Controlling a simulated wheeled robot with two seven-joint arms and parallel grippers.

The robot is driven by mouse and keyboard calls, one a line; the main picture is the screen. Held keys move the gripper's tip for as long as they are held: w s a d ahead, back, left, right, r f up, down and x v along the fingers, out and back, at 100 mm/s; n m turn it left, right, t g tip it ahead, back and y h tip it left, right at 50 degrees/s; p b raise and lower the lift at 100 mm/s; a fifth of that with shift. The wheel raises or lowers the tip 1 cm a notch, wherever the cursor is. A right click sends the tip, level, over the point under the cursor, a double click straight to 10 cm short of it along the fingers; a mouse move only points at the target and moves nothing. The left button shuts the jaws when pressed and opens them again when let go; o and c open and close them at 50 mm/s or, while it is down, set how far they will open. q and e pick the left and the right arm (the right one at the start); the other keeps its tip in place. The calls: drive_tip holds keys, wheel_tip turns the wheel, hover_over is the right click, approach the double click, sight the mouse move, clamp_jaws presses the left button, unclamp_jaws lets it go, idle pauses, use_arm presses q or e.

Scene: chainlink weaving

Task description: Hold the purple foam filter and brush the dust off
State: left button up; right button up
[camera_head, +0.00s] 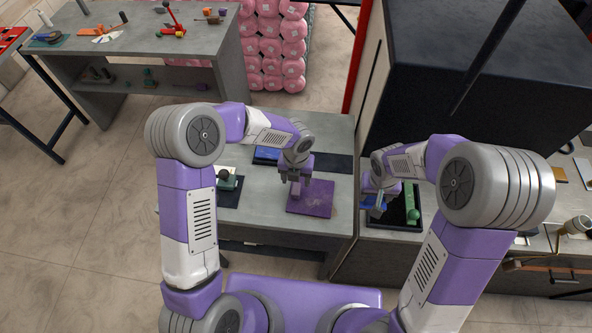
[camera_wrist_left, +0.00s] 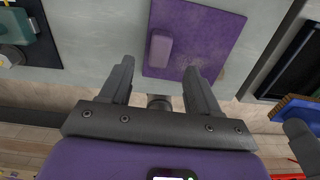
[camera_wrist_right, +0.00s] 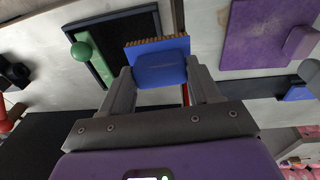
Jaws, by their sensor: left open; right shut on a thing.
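The purple foam filter (camera_head: 318,203) lies flat on the grey table as a square sheet with brownish dust specks. A lighter purple block (camera_wrist_left: 159,50) stands on it near one edge. My left gripper (camera_head: 295,181) is open and empty above the block; in the left wrist view its fingers (camera_wrist_left: 158,85) show apart, with the filter (camera_wrist_left: 210,30) beyond them. My right gripper (camera_wrist_right: 160,82) is shut on a blue brush (camera_wrist_right: 160,68) with brown bristles. It holds the brush right of the filter, apart from it; the brush (camera_wrist_left: 298,110) also shows in the left wrist view.
A black tray (camera_head: 401,220) with a green object (camera_head: 411,203) is at the right, below the brush. A dark mat with a green item (camera_head: 228,180) lies left of the filter. A blue object (camera_head: 267,154) lies behind on a dark mat. A large black cabinet (camera_head: 470,60) rises at the right.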

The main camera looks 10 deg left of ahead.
sight(296, 188)
use_arm(q)
wheel_tip(296, 188, down, 7)
drive_tip(key=shift+f, duration=0.1)
drive_tip(key=shift+c, duration=0.4)
drive_tip(key=shift+c, duration=0.8)
drive_tip(key=c, duration=0.8)
idle(0.5)
